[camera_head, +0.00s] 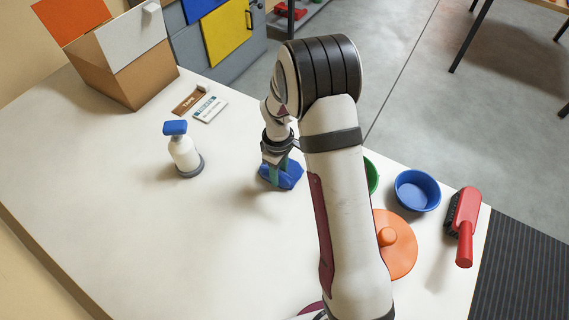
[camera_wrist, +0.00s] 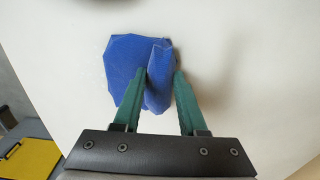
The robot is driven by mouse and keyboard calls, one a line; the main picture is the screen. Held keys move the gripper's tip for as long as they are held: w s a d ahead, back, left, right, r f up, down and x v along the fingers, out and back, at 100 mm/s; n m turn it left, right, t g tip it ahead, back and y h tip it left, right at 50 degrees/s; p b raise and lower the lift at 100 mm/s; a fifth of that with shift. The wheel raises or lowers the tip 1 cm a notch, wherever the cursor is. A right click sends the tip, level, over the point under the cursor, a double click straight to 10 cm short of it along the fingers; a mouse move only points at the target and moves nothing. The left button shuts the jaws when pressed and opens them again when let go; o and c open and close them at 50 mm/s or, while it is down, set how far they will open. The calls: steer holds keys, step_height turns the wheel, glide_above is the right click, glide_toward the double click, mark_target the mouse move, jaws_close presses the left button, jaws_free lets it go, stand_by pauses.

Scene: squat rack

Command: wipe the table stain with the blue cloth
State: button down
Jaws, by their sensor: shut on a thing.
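The blue cloth (camera_head: 284,175) is at the white table (camera_head: 120,210), near the middle of the head view. It also shows in the wrist view (camera_wrist: 124,62), crumpled, with a raised fold between my fingers. My gripper (camera_head: 279,172) points down at it and is shut on that fold; its green fingers show in the wrist view (camera_wrist: 160,82). I cannot tell whether the cloth touches the table or hangs just above it. No stain shows on the visible table surface; my arm hides part of the table.
A white spray bottle (camera_head: 184,152) with a blue top stands left of the cloth. A cardboard box (camera_head: 135,75) and small packets (camera_head: 210,108) are at the back. A blue bowl (camera_head: 417,190), orange lid (camera_head: 399,255), green item (camera_head: 371,176) and red brush (camera_head: 465,225) are right. The left front is clear.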

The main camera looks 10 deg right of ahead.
steer(key=shift+s+a, duration=0.3)
steer(key=shift+s, duration=0.05)
steer(key=shift+r, duration=4.1)
steer(key=shift+r, duration=0.1)
steer(key=s+r+m, duration=0.2)
steer(key=r+m, duration=0.2)
steer(key=r, duration=0.5)
steer(key=s+d+r+m, duration=0.1)
steer(key=s+r+m, duration=0.2)
steer(key=r, duration=0.7)
steer(key=shift+m, duration=1)
steer(key=shift+d+f, duration=0.1)
